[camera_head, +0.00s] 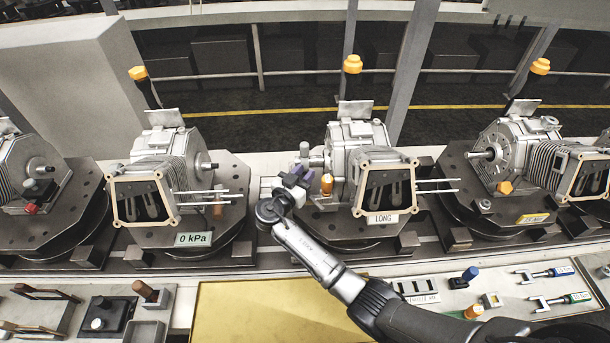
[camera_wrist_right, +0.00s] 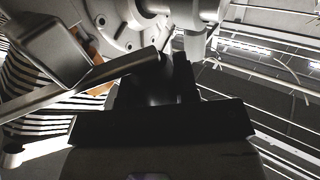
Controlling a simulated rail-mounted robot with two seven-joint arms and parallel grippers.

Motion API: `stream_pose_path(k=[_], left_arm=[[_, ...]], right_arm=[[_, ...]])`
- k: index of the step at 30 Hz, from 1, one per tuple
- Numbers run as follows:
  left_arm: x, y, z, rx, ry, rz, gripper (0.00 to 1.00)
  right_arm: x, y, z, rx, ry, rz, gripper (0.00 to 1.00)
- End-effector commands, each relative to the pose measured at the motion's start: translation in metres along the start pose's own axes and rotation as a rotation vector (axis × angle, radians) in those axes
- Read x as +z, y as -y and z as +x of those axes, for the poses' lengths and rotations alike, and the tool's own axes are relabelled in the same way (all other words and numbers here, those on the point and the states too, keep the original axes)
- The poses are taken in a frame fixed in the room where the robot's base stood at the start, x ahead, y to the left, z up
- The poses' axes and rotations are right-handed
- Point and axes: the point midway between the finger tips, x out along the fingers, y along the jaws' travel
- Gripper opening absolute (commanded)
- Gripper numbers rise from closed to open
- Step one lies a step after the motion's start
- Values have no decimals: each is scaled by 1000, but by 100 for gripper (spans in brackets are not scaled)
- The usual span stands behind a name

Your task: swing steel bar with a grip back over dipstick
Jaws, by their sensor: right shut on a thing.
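My right gripper (camera_head: 295,181) is at the left side of the engine (camera_head: 363,145) with the LONG label, beside its shaft. In the right wrist view the gripper (camera_wrist_right: 165,75) is shut on the end of a slanting grey steel bar (camera_wrist_right: 80,82). The bar runs down to the left in that view. A grey block (camera_wrist_right: 45,45) lies above the bar there. An upright orange-topped piece (camera_head: 327,185) stands just right of the gripper; it may be the dipstick, but I cannot tell for sure. The fingers hide much of the grasp. My left gripper is not in view.
More engines stand on dark fixtures to the left (camera_head: 160,165) and right (camera_head: 520,150). Black posts with orange caps (camera_head: 352,64) rise behind the engines. A yellow plate (camera_head: 250,315) and tool trays (camera_head: 575,285) lie in front. My right arm crosses the front bench.

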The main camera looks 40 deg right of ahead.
Motion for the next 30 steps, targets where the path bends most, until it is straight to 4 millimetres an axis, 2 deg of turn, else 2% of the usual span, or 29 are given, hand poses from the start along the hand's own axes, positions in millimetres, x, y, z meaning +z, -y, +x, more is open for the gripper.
stream_pose_path(k=[6,15,30], left_arm=[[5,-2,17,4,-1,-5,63],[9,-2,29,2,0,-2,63],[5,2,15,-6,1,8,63]], right_arm=[[4,4,-7,-187,-3,4,5],[1,8,-19,-469,-3,3,5],[-2,9,-36,-836,-2,0,5]])
